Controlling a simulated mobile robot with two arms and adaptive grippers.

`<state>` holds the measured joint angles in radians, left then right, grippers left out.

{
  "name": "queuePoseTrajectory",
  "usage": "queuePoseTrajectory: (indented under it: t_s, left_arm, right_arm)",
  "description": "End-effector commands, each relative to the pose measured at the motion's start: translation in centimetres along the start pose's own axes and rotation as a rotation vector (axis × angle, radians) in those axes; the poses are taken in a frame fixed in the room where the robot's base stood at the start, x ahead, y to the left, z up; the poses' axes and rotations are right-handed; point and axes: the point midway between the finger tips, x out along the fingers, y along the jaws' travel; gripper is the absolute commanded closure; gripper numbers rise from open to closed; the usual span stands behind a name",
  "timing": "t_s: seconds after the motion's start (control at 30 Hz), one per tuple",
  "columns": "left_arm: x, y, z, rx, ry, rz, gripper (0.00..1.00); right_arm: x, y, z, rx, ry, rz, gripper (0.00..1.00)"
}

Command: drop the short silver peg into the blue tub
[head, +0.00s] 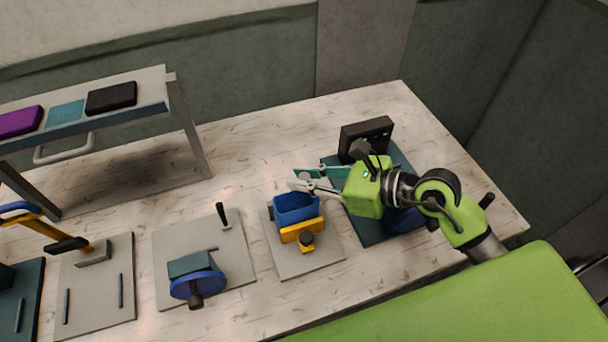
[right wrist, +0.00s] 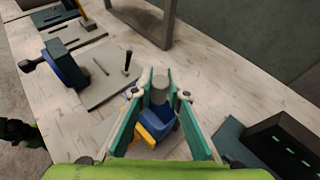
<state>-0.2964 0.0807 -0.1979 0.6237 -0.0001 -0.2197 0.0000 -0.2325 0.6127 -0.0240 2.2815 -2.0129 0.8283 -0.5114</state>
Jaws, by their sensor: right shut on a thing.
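The blue tub (head: 296,206) stands on a pale grey plate with a yellow bracket in front of it. My right gripper (head: 302,184) reaches in from the right, with its fingertips above the tub's rear rim area. In the right wrist view the short silver peg (right wrist: 160,81) sits between the teal fingers of the right gripper (right wrist: 160,92), which is shut on it. The blue tub (right wrist: 159,117) shows below and behind the peg there, partly hidden by peg and fingers. My left gripper is in neither view.
A black block (head: 366,134) on a dark teal plate stands under and behind my right arm. A blue wheel fixture (head: 197,285) is left of the tub. A raised shelf (head: 150,110) with flat pads stands at the back left. Bare table lies behind the tub.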

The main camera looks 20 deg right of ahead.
Motion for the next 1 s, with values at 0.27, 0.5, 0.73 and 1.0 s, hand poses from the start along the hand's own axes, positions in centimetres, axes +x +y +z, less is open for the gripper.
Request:
queuePoseTrajectory:
  t_s: [0.27,0.5,0.73,1.0]
  left_arm:
    - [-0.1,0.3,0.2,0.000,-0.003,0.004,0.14]
    - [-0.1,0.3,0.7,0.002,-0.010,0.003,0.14]
    - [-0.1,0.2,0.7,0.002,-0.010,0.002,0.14]
    - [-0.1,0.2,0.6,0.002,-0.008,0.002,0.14]
  right_arm:
    - [0.0,0.0,0.1,0.000,-0.001,0.000,0.66]
    - [-0.1,0.0,0.0,0.000,0.001,0.000,0.66]
    - [-1.7,-0.1,-0.1,0.002,0.003,-0.002,0.66]
    - [-6.2,0.1,-0.1,0.000,0.005,0.000,0.66]
